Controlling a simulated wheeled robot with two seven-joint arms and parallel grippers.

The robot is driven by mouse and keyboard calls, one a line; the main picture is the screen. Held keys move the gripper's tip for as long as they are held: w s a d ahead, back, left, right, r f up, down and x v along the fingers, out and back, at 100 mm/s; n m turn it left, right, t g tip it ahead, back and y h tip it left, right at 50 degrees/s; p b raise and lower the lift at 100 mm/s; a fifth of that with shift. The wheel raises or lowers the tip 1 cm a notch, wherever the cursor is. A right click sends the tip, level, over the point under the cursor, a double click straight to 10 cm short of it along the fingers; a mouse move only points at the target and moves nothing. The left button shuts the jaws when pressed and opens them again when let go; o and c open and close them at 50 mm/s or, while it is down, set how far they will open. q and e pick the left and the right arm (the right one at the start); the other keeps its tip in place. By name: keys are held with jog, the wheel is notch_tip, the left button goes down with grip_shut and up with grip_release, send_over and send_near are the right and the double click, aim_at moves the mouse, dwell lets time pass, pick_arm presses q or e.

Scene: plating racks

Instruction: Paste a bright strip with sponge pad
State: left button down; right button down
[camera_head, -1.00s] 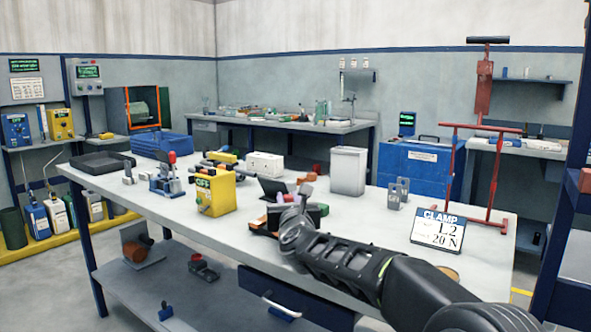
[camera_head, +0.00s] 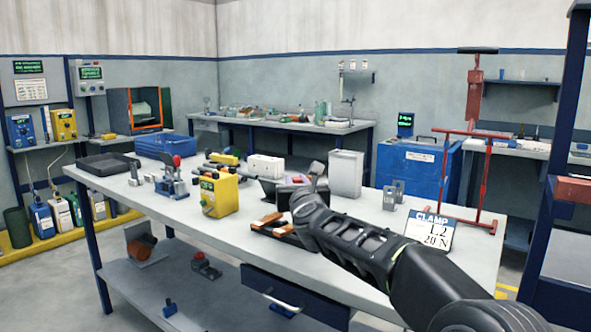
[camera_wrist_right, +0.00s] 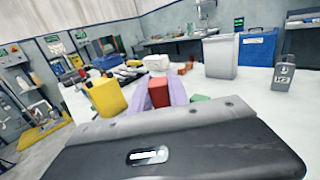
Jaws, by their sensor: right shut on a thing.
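My right gripper (camera_wrist_right: 165,95) shows in the right wrist view as two pale purple fingers. They are shut on a small red block (camera_wrist_right: 158,93), which may be the sponge pad. In the head view my right arm reaches over the table from the right; its gripper (camera_head: 296,184) is mostly hidden behind the wrist. A dark holder with orange-brown pieces (camera_head: 268,224) lies on the table just left of the wrist. I cannot make out a bright strip. My left gripper is not in view.
On the grey table (camera_head: 330,262) stand a yellow box (camera_head: 219,195), a pale bin (camera_head: 345,174), a grey weight (camera_head: 393,195) and a clamp sign (camera_head: 430,231). A red stand (camera_head: 470,175) is at the right. Bare tabletop lies along the front left.

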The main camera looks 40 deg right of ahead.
jog(key=shift+r+p, duration=0.4)
jog(key=shift+r, duration=0.5)
